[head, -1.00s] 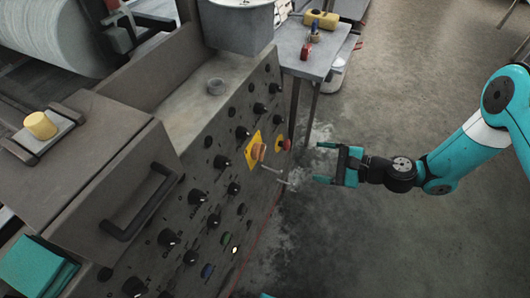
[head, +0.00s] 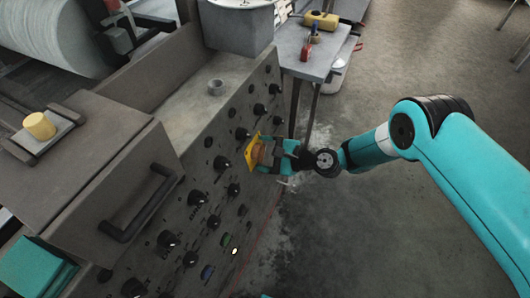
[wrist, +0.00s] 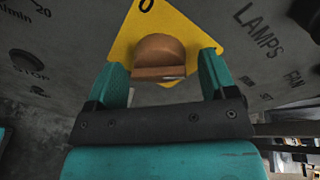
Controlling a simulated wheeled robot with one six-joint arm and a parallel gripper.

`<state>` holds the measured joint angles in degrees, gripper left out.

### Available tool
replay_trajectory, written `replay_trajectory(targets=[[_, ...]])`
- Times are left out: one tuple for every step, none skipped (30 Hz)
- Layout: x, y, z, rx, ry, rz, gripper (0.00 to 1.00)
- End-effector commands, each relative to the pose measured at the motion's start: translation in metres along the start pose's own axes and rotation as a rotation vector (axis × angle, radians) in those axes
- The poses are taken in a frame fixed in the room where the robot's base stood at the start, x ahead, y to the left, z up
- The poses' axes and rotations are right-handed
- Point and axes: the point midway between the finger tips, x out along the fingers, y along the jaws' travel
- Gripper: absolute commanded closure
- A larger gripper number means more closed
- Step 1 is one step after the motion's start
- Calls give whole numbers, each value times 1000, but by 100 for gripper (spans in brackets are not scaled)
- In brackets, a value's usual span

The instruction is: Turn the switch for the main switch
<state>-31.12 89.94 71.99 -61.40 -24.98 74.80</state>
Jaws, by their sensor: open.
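The main switch is an orange-brown rotary knob (wrist: 160,56) on a yellow diamond plate (wrist: 124,42) set in the grey control panel. In the head view the knob (head: 259,153) shows partly, just beyond my gripper (head: 266,155), with the yellow plate (head: 251,151) around it. My gripper (wrist: 164,70) is open, with one teal finger on each side of the knob. I cannot tell whether either finger touches it. A "0" shows at the top of the plate in the wrist view.
The control panel (head: 215,150) carries several black knobs around the switch, and a black handle (head: 128,228) sticks out at the lower left. A small table (head: 310,62) with tools stands behind. Open floor (head: 400,75) lies to the right.

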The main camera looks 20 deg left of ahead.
Motion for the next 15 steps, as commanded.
replay_trajectory(targets=[[1, 0, 0, 0, 0, 0, 22], [1, 0, 0, 0, 0, 0, 22], [1, 0, 0, 0, 0, 0, 22], [1, 0, 0, 0, 0, 0, 22], [0, 0, 0, 0, 1, 0, 22], [0, 0, 0, 0, 1, 0, 22], [0, 0, 0, 0, 1, 0, 22], [0, 0, 0, 0, 1, 0, 29], [0, 0, 0, 0, 1, 0, 38], [0, 0, 0, 0, 1, 0, 45], [0, 0, 0, 0, 1, 0, 52], [0, 0, 0, 0, 1, 0, 61], [0, 0, 0, 0, 1, -1, 68], [0, -1, 0, 0, 1, -1, 68], [0, -1, 0, 0, 1, -1, 68]])
